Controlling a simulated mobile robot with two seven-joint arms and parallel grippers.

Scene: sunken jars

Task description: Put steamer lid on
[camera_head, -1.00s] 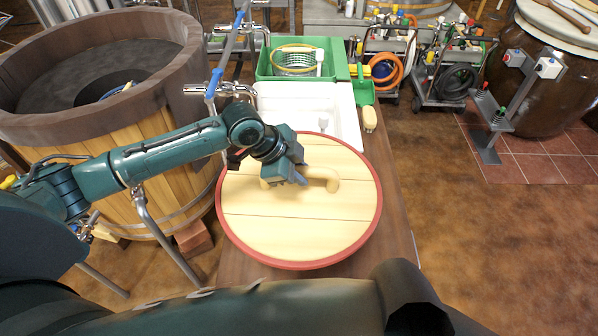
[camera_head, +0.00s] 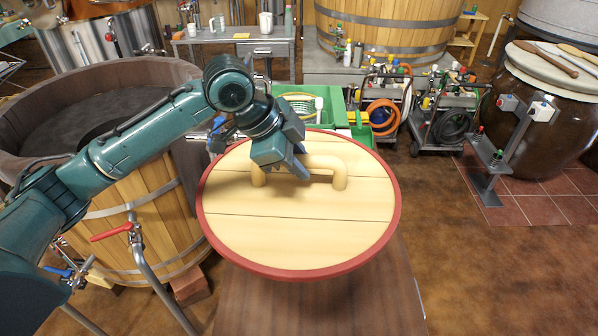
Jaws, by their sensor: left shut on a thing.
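My left gripper (camera_head: 285,172) is shut on the left part of that handle. The lid appears raised above the brown table (camera_head: 310,305) and roughly level. The wooden steamer tub (camera_head: 150,200) stands to the left, with a dark rim and a dark, open top. My left arm crosses in front of the tub and hides part of its rim. My right gripper is not in view.
A green crate (camera_head: 332,104) stands behind the lid. Pipes with a red-handled valve (camera_head: 112,232) stand at the tub's front. Hose carts (camera_head: 450,118) and a large brown jar (camera_head: 545,120) are at the right. The brown floor at lower right is clear.

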